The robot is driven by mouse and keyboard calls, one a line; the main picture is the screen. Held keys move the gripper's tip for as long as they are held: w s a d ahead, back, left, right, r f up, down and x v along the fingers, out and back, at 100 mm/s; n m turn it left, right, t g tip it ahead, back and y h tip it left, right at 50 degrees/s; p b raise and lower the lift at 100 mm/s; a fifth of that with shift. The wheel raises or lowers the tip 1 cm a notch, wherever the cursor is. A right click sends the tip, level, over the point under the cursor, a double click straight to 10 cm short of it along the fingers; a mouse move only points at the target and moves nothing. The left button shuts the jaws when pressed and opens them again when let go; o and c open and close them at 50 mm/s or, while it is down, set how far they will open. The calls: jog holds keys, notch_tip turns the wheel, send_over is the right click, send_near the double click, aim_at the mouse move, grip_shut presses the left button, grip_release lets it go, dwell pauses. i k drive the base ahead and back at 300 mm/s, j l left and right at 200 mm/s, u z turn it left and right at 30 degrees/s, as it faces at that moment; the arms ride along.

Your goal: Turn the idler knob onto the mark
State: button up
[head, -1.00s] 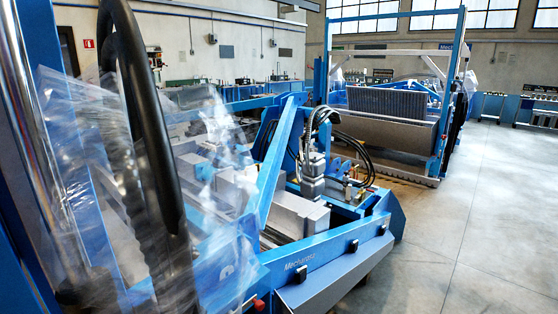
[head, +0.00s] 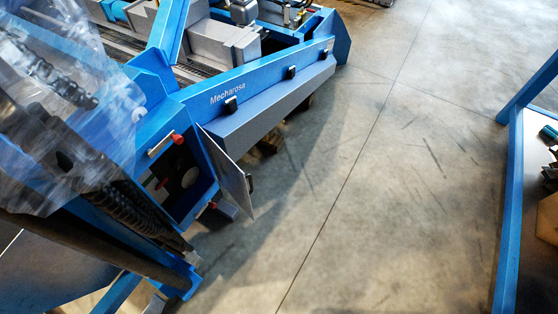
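I cannot make out an idler knob or its mark for sure. A blue machine frame (head: 262,82) marked "Mecharosa" fills the upper left of the head view. At its near corner is an open box (head: 183,180) with a dark inside and a pale round shape in it. A small red knob-like part (head: 177,138) sits at the top edge of the box. Another red part (head: 211,204) is at its lower edge. Whether either is the idler knob, I cannot tell. My gripper is not in view.
A thin grey door panel (head: 230,178) stands open from the box over the floor. Clear plastic sheeting (head: 60,130) and a dark ribbed hose hide part of the left side. A blue-framed bench (head: 508,215) stands at the right edge. The concrete floor (head: 390,180) between is clear.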

aim_at(176, 162)
jog(key=i+l+z, duration=0.15)
jog(key=i+z, duration=0.15)
jog(key=i, duration=0.15)
jog(key=i+z, duration=0.3)
jog(key=i, duration=2.05)
jog(key=i+u, duration=0.25)
jog(key=i, duration=0.15)
jog(key=i+l+u, duration=0.5)
jog(key=i, duration=0.25)
jog(key=j+u, duration=0.1)
jog(key=u, duration=3.35)
